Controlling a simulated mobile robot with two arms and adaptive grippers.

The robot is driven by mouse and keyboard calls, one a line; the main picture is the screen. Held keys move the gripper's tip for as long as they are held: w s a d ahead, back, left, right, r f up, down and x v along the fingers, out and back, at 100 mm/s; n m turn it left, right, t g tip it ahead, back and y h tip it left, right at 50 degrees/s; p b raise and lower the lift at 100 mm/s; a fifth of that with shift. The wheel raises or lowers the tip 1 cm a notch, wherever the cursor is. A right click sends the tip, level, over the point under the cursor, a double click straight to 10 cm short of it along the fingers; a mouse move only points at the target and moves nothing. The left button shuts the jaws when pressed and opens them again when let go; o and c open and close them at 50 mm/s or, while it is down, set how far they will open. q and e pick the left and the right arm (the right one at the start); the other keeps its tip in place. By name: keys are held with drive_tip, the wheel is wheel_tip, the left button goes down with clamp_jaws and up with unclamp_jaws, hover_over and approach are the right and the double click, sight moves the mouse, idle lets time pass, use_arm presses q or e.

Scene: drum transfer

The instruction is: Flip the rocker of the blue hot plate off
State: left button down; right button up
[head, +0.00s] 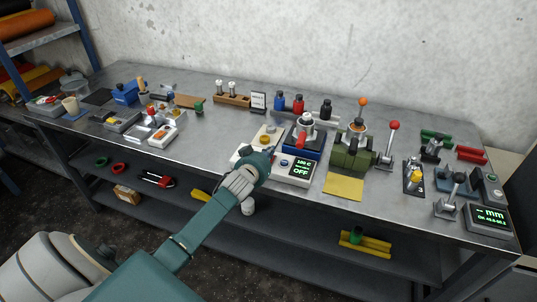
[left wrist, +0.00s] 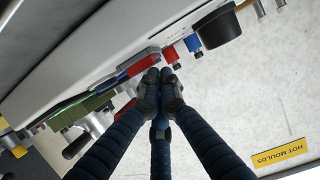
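The blue hot plate (head: 305,148) stands mid-bench in the head view, with a pale, red-marked piece on top. A white front panel with a dark display (head: 301,169) lies before it; green text appears to read 100 C and OFF. A round blue knob (head: 284,163) shows left of the display. My left gripper (head: 269,153) is just left of the knob, over the white housing. I cannot tell whether it touches. In the left wrist view its fingertips (left wrist: 161,76) are together, with nothing visible between them. The rocker cannot be made out. My right gripper is not in view.
A green machine (head: 354,152) with red and orange knobs stands right of the hot plate. A yellow sheet (head: 343,187) lies near the front edge. Bottles (head: 298,103) and a small sign (head: 259,101) stand behind. A yellow HOT MOULDS label (left wrist: 279,152) shows in the left wrist view.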

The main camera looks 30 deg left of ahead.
use_arm(q)
drive_tip(key=shift+w+r, duration=0.1)
drive_tip(key=shift+r, duration=0.1)
drive_tip(key=shift+w+r+p, duration=0.1)
drive_tip(key=shift+r+p, duration=0.25)
drive_tip(key=shift+p, duration=0.05)
wheel_tip(320, 180, up, 4)
drive_tip(key=p, duration=0.3)
drive_tip(key=shift+w+a+f, duration=0.1)
drive_tip(key=shift+w+f, duration=0.05)
drive_tip(key=shift+s+d+f+b, duration=0.1)
drive_tip(key=shift+s+d+b, duration=0.1)
drive_tip(key=shift+s, duration=0.25)
drive_tip(key=shift+s+d+f+b, duration=0.1)
drive_tip(key=shift+s+b, duration=0.1)
drive_tip(key=shift+s, duration=0.2)
drive_tip(key=r+b+v, duration=0.1)
drive_tip(key=v, duration=0.7)
